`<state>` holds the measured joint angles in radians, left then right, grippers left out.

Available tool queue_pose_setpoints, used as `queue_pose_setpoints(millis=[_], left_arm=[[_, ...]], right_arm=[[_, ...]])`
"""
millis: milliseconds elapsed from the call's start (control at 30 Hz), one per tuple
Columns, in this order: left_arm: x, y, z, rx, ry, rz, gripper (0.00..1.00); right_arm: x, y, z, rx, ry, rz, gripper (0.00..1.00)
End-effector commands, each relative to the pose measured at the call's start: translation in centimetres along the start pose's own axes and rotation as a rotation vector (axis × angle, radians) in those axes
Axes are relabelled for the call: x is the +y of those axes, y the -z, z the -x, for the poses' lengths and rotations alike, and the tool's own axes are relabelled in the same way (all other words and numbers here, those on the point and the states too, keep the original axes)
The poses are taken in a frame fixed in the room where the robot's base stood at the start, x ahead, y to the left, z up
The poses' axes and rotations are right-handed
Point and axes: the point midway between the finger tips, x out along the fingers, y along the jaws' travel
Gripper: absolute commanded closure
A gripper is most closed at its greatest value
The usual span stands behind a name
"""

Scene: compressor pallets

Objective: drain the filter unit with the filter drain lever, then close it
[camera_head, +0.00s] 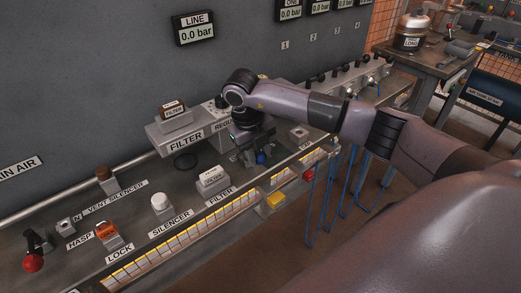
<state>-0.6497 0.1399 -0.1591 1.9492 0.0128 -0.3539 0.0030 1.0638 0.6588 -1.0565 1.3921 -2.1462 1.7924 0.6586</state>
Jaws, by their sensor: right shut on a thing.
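The filter unit (185,141) is a grey housing labelled FILTER on the back of the bench, joined to a regulator section at its right. My right gripper (257,153) points down just right of the filter unit, over the bench. No draining fluid can be made out. My left gripper is not in view.
The bench front holds a white silencer knob (160,202), an orange lock (107,231), a red-balled lever (33,263) and a grey labelled block (212,181). A yellow-striped edge (185,233) runs along the front. The LINE gauge (195,28) reads 0.0 bar. Blue hoses hang at right.

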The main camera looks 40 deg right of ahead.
Motion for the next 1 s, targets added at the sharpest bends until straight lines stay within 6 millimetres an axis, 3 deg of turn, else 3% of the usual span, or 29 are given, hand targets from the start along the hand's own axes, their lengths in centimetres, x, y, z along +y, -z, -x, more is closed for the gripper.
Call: queue_pose_setpoints(millis=[667, 700, 733, 1000], left_arm=[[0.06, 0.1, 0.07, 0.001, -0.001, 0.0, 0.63], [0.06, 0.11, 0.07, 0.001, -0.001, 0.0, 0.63], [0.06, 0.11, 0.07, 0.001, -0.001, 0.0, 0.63], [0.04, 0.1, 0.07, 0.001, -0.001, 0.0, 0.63]], right_arm=[[0.32, -0.05, 0.18, 0.008, -0.002, -0.059, 0.97], [0.33, -0.05, 0.18, 0.008, -0.002, -0.059, 0.54], [0.33, -0.05, 0.17, 0.008, -0.002, -0.058, 0.44], [0.3, -0.02, 0.12, 0.009, -0.001, -0.058, 0.42]])
